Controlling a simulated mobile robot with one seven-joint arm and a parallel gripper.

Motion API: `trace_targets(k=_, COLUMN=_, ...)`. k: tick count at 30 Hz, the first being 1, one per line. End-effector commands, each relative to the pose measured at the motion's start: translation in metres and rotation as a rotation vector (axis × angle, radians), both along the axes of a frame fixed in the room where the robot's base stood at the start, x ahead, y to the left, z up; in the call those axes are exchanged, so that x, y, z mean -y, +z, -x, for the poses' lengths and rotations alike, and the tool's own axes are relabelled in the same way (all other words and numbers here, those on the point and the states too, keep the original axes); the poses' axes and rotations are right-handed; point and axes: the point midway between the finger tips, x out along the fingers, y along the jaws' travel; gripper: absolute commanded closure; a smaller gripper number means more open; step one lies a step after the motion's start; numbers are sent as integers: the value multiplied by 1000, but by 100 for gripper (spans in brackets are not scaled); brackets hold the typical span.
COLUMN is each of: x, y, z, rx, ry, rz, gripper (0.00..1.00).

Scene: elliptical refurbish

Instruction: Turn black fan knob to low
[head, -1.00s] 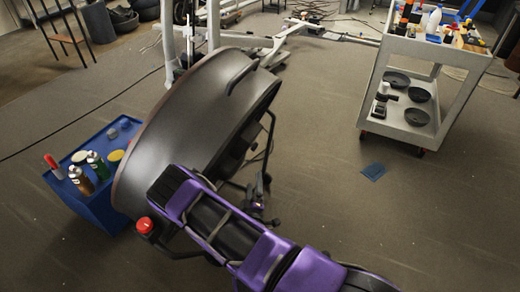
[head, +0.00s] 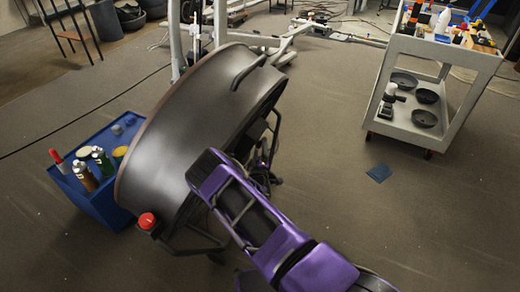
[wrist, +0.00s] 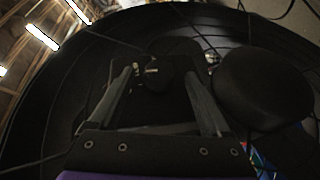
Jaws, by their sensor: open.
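The large black drum fan (head: 185,135) stands on the floor in the middle of the head view, its back turned to the right. In the wrist view the inside of the fan's dark rim (wrist: 40,95) surrounds my gripper (wrist: 163,88). The gripper is open, with one finger on each side of a small black knob (wrist: 158,76) on a dark housing. I cannot tell whether the fingers touch the knob. The knob's setting marks are too dark to read. In the head view my purple arm reaches the fan's back, and the fan hides the knob.
A large round black part (wrist: 265,88) lies close to the right finger. A blue cart (head: 100,190) with bottles and cans stands left of the fan. A grey cart (head: 455,62) stands at the right. The floor between is mostly clear.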

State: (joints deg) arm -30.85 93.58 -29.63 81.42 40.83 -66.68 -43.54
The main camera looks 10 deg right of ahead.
Motion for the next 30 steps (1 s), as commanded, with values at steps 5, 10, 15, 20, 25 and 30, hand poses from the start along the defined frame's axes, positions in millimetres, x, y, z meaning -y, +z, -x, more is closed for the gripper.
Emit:
trace_targets(k=5, x=2, y=0, z=-9, rx=0, ry=0, rz=0, gripper=19)
trace_targets(k=10, x=2, y=0, z=-10, rx=0, ry=0, rz=0, gripper=19)
trace_targets(k=15, x=2, y=0, z=-9, rx=0, ry=0, rz=0, gripper=36)
trace_targets(k=20, x=2, y=0, z=-9, rx=0, ry=0, rz=0, gripper=65)
trace_targets(k=25, x=2, y=0, z=-9, rx=0, ry=0, rz=0, gripper=96)
trace_targets(k=30, x=2, y=1, z=-9, rx=-2, ry=1, rz=-2, gripper=100)
